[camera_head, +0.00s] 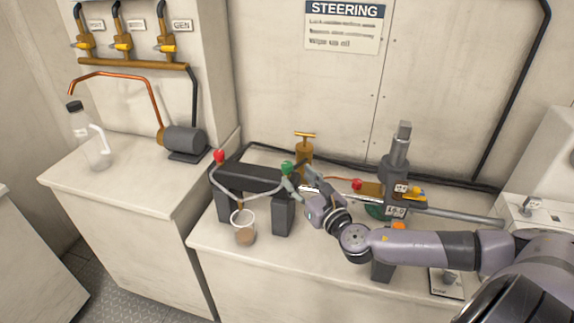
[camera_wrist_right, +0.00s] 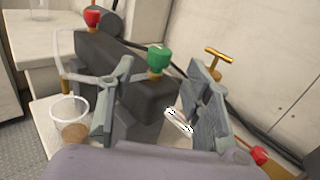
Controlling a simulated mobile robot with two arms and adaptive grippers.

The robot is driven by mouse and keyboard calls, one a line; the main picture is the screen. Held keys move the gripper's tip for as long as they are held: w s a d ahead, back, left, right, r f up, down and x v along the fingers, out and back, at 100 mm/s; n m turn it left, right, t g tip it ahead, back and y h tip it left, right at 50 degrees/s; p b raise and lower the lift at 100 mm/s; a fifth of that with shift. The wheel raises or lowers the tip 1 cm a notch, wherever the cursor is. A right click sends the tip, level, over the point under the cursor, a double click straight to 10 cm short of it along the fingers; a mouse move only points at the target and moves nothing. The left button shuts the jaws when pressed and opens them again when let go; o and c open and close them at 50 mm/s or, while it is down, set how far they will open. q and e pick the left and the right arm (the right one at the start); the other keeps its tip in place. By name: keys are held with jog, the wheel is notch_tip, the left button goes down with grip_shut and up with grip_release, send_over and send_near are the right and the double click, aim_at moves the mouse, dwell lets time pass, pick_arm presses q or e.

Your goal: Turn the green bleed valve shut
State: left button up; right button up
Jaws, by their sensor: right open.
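The green bleed valve (camera_head: 287,168) sits at the right end of a dark steering block (camera_head: 250,178) on the bench. In the right wrist view its green knob (camera_wrist_right: 159,59) shows on a brass stem, beyond and between my fingers. My right gripper (camera_head: 300,182) is open and close to the valve, coming from the right. In the right wrist view its two fingers (camera_wrist_right: 160,90) stand wide apart with nothing between the tips that I can see held. Whether a finger touches the knob I cannot tell. My left gripper is not in view.
A red knob (camera_head: 218,156) tops the block's left end. A clear cup (camera_head: 243,220) with brownish contents hangs or stands in front. A brass T-handle (camera_head: 304,142) rises behind the valve. Another red knob (camera_head: 356,184) and a grey upright unit (camera_head: 397,160) stand right.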

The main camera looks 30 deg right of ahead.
aim_at(290, 169)
jog(key=w, duration=0.6)
jog(key=shift+w+d+p, duration=0.2)
jog(key=shift+w+p, duration=0.2)
jog(key=shift+c, duration=0.3)
grip_shut()
